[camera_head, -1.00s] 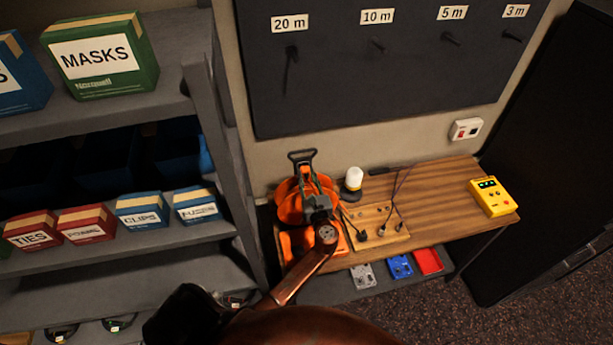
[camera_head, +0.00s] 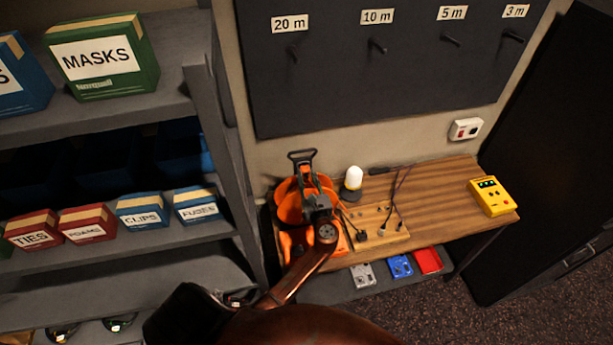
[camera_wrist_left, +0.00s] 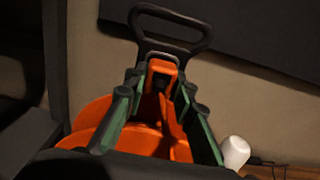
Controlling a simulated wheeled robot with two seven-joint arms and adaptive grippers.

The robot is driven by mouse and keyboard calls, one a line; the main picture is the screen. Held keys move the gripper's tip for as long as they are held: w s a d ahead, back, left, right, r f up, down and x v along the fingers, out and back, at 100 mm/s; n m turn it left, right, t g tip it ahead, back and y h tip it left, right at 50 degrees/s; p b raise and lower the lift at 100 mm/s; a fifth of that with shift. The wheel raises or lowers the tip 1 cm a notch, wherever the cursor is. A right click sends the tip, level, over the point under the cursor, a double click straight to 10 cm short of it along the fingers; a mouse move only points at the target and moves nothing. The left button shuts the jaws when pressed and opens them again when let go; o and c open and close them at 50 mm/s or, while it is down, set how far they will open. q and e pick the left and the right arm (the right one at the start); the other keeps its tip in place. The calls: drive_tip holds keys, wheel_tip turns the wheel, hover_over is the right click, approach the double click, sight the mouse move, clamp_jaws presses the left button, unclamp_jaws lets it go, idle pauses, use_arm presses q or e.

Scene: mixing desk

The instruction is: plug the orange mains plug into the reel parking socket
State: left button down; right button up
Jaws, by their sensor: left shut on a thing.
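The orange cable reel (camera_head: 288,208) stands at the left end of the wooden desk, with its dark handle (camera_head: 302,155) upright. My left gripper (camera_head: 309,184) is over the reel, coming from below, and hides part of it. In the left wrist view its green-and-black fingers (camera_wrist_left: 160,84) are closed on an orange piece, which looks like the orange mains plug (camera_wrist_left: 163,68). The plug is in front of the reel handle (camera_wrist_left: 170,45), with the orange drum (camera_wrist_left: 95,118) below left. I cannot make out the parking socket or whether the plug touches it. My right gripper is not in view.
Right of the reel are a white-topped lamp or bottle (camera_head: 353,180), a wooden board (camera_head: 386,240) with sockets and leads, and a yellow meter (camera_head: 490,196). Grey shelves (camera_head: 228,140) stand close on the left. A dark hook panel (camera_head: 340,85) is behind. The desk's right half is mostly clear.

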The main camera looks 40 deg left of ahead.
use_arm(q)
drive_tip(key=shift+w+a, duration=0.35)
drive_tip(key=shift+a, duration=0.05)
drive_tip(key=c, duration=1.5)
unclamp_jaws()
drive_tip(key=shift+c, duration=0.2)
drive_tip(key=shift+d, duration=0.1)
drive_tip(key=v, duration=1.1)
drive_tip(key=shift+s+d, duration=0.25)
drive_tip(key=shift+s, duration=0.1)
